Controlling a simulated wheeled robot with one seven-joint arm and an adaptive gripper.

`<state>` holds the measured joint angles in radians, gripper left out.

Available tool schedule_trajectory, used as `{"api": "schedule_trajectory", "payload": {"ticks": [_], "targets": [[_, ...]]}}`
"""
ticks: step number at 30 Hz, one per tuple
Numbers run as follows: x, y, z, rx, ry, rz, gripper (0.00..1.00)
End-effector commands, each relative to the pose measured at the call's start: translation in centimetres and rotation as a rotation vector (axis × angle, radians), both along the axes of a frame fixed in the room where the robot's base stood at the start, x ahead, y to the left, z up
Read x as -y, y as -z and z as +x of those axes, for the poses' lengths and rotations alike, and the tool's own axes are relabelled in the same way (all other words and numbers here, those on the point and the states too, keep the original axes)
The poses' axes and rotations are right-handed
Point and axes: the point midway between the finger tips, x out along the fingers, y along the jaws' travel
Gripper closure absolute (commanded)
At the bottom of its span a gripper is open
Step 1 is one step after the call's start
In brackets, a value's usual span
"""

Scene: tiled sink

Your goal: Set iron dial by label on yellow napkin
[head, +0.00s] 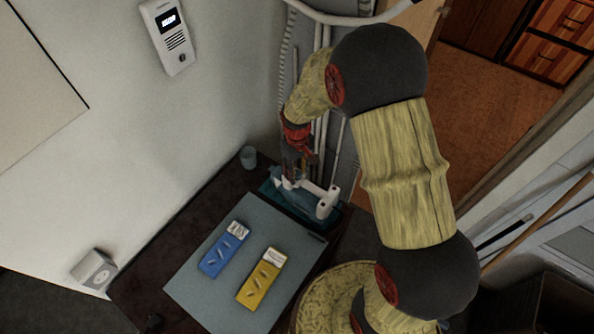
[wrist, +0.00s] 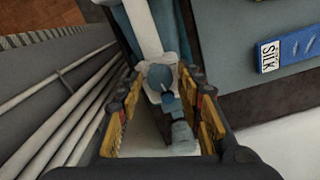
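The white and teal iron (head: 326,205) is at the back of the table, below my gripper (head: 296,170). In the wrist view, a blue round dial (wrist: 159,76) on the iron's white body (wrist: 142,28) lies between my gripper's (wrist: 163,88) fingers. The fingers are spread, with visible space on both sides of the dial; contact is not clear. The yellow napkin (head: 257,289) lies flat at the front right, with a pale label (head: 274,256) too small to read. The blue napkin (head: 216,262) beside it has a label reading SILK in the wrist view (wrist: 268,56).
A grey mat (head: 190,285) lies under the napkins on the dark table (head: 152,262). A small cup (head: 248,157) stands at the table's back left. White pipes (head: 322,70) run up the wall behind my gripper. An intercom (head: 170,38) and a socket (head: 94,269) are on the left wall.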

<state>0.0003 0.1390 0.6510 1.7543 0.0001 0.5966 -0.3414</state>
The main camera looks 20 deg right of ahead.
Motion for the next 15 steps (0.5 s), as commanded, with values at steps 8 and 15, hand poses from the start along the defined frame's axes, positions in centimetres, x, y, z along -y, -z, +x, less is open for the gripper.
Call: {"api": "schedule_trajectory", "payload": {"ticks": [8,15], "targets": [[0.00,0.01,-0.02,-0.001,0.000,0.000,0.56],[0.00,-0.95,0.08,0.001,0.000,-0.001,0.56]]}}
